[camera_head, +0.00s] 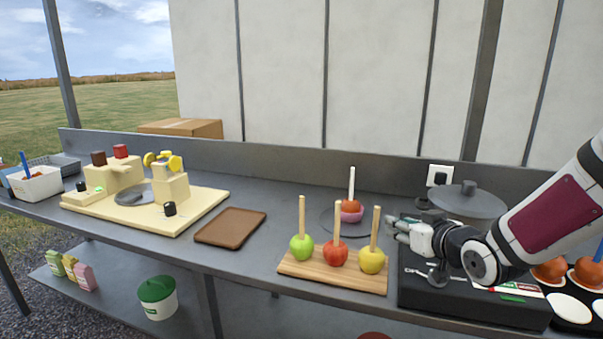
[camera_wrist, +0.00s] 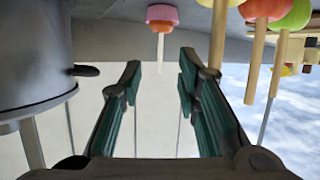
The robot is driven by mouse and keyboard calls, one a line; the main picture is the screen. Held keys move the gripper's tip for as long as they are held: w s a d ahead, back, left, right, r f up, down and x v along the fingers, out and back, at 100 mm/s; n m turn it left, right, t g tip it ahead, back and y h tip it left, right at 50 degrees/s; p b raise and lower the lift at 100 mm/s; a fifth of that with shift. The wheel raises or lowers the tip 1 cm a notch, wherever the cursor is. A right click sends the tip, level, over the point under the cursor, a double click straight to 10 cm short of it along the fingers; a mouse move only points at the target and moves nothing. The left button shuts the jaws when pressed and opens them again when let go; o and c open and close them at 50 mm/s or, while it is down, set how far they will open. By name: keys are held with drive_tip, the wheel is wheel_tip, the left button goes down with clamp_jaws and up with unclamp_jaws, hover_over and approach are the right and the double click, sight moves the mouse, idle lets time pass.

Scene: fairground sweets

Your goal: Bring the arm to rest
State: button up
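My arm reaches in from the right in the head view, over the black hob box (camera_head: 470,299). My gripper (camera_head: 391,229) points left, just above the box's left part. In the wrist view my gripper (camera_wrist: 160,75) has its two fingers well apart, with nothing between them.
A wooden board (camera_head: 330,278) with green, red and yellow stick apples stands left of my gripper. A lidded pot (camera_head: 468,204) is close behind my wrist. A brown tray (camera_head: 231,227) and a cream machine (camera_head: 150,205) are farther left.

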drive_tip(key=s+a+r+m+g+h+p, duration=0.1)
drive_tip(key=s+r+g+p, duration=0.2)
drive_tip(key=s, duration=1)
drive_tip(key=s+a+r+m+g+h+p, duration=0.1)
drive_tip(key=s+r+g+p, duration=0.2)
drive_tip(key=s+r, duration=0.4)
drive_tip(key=s+a+r+m+g+h+p, duration=0.1)
drive_tip(key=s+r+g+p, duration=0.2)
drive_tip(key=s, duration=1.6)
drive_tip(key=shift+s+r+g+p, duration=0.3)
drive_tip(key=shift+s+r+p, duration=0.1)
drive_tip(key=shift+r+p, duration=0.5)
